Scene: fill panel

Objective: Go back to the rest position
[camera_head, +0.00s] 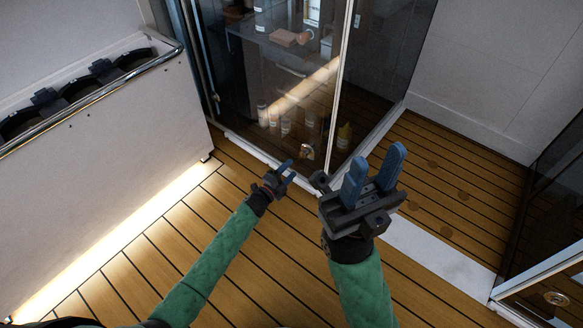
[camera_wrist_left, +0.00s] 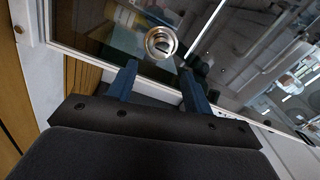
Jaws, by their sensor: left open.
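My left gripper (camera_head: 288,171) is in front of the lower part of a glass door, above the wooden floor. In the left wrist view my left gripper (camera_wrist_left: 158,72) has its two blue fingers apart with nothing between them. A round metal knob (camera_wrist_left: 161,42) on the glass shows just beyond the fingertips; I see no contact. The same knob shows in the head view (camera_head: 307,151), up and right of the left gripper. My right gripper (camera_head: 379,160) is raised nearer the camera, fingers apart and empty. Both green-sleeved arms are stretched forward.
Behind the glass door (camera_head: 285,75) are shelves with bottles and boxes. A white panel with a metal rail (camera_head: 95,92) stands at left. Wooden floor (camera_head: 265,235) is clear between. A pale sill (camera_head: 435,250) and another glass door with a knob (camera_head: 556,298) are at right.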

